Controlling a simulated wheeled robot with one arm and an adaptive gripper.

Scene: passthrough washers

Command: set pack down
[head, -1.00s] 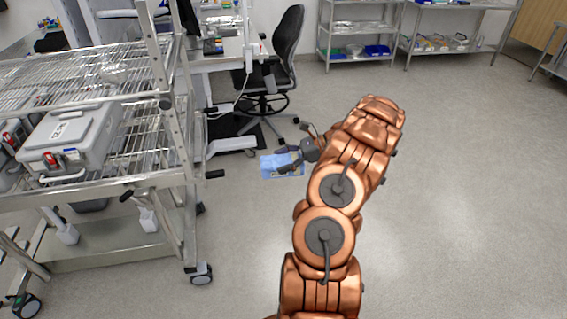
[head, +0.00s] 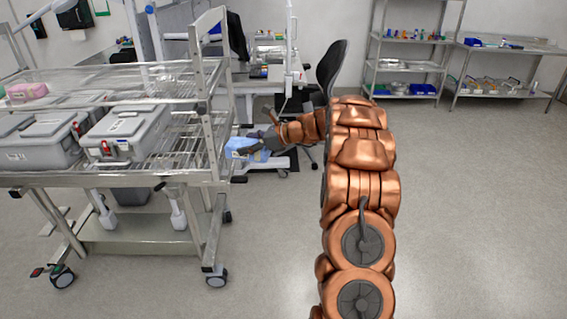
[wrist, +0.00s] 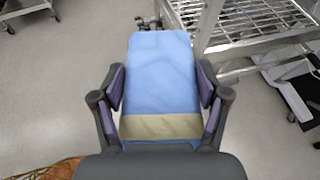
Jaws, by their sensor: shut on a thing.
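The pack is a flat, light blue pouch (wrist: 160,75) with a pale yellow-green band across its near end. My gripper (wrist: 163,95) is shut on it, with a finger at each side edge in the wrist view. In the head view the blue pack (head: 238,146) shows small at the end of my arm, beside the cart's right end. My gripper (head: 258,146) there is partly hidden by its own links. The pack is held in the air, over the floor.
A wire-shelf cart (head: 150,185) on casters stands at left, carrying grey lidded bins (head: 125,130) and a pink item (head: 27,91). Behind are a chair (head: 331,66) and a desk (head: 262,82). Steel shelves (head: 405,68) stand at the back right. The floor at right is clear.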

